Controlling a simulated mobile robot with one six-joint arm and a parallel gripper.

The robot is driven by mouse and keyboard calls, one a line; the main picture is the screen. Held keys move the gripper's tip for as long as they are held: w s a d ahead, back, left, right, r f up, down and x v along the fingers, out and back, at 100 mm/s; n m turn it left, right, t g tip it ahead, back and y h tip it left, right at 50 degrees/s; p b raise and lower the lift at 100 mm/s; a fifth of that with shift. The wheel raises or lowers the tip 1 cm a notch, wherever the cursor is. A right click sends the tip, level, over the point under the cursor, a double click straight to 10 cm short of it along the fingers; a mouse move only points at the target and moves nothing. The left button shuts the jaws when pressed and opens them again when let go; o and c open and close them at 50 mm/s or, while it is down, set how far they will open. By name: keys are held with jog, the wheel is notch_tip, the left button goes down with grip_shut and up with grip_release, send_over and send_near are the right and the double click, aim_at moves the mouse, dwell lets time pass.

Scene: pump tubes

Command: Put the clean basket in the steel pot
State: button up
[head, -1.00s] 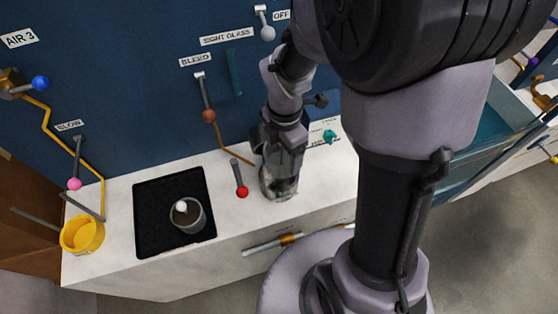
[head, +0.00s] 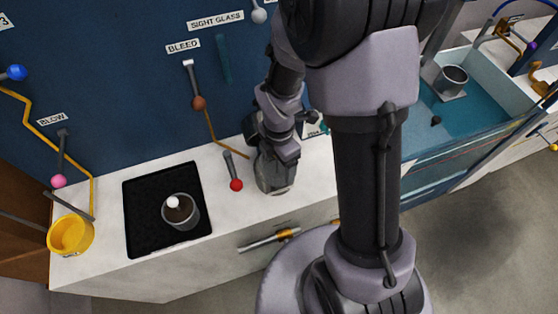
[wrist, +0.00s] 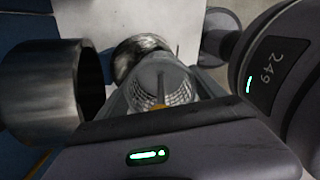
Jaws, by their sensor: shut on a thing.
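My gripper (head: 275,160) is low over the white counter, to the right of the red-tipped lever. It is shut on a pale perforated basket (wrist: 172,84), seen between the fingers in the wrist view. In the head view the basket shows as a grey shape (head: 276,181) below the jaws; I cannot tell whether it touches the counter.
A black mat (head: 140,235) holds a grey cup (head: 181,213) with a white ball. A yellow bucket (head: 70,234) stands at the counter's left end. The red-tipped lever (head: 234,172) is close to my gripper. Dark metal cylinders (wrist: 40,95) are close in the wrist view.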

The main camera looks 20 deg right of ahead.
aim_at(278, 168)
jog(key=shift+f, duration=0.2)
jog(key=o, duration=1.3)
notch_tip(278, 168, up, 13)
jog(key=p, duration=0.5)
jog(key=shift+r, duration=0.15)
jog(key=s+a+r+m+t+b, duration=0.1)
jog(key=s+m+b, duration=0.3)
jog(key=m, duration=0.4)
jog(key=s+a+r+m+t+y+b, duration=0.1)
jog(key=s+m+t+b, duration=0.2)
jog(key=m, duration=0.6)
jog(key=s+a+r+m+t+y+b, duration=0.1)
jog(key=s+a+r+m+b, duration=0.1)
jog(key=s+m+b, duration=0.2)
jog(key=shift+s+a+m+t+b, duration=0.15)
jog(key=shift+m+b, duration=0.4)
jog(key=shift+m, duration=0.55)
jog(key=shift+s+d+m+t+b, duration=0.1)
jog(key=shift+s+m+t+b, duration=0.3)
jog(key=shift+m, duration=0.7)
